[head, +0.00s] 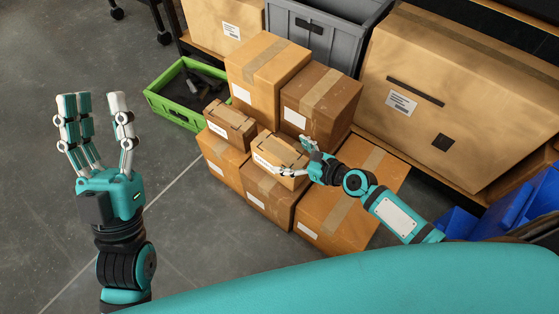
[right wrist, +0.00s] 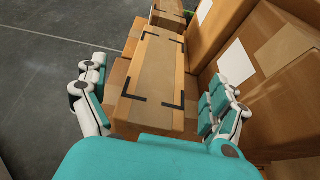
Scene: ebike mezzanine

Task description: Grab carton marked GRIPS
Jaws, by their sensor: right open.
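A small brown carton (head: 279,155) with dark corner marks and a white label lies on top of larger boxes; the label's lettering is too small to read. My right gripper (head: 282,157) is open with its fingers around this carton. In the right wrist view the carton (right wrist: 152,78) lies between the spread fingers, with a gap visible on the left; contact on the right is unclear. A similar small carton (head: 231,124) lies just left and behind it. My left gripper (head: 94,98) is open and empty over the bare floor at the left.
Larger boxes (head: 265,72) (head: 320,103) stand behind the small cartons. A green crate (head: 175,112), a grey bin (head: 330,32) and a large carton (head: 455,95) on a shelf lie beyond. Blue bins (head: 520,205) stand at the right. Floor at the left is clear.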

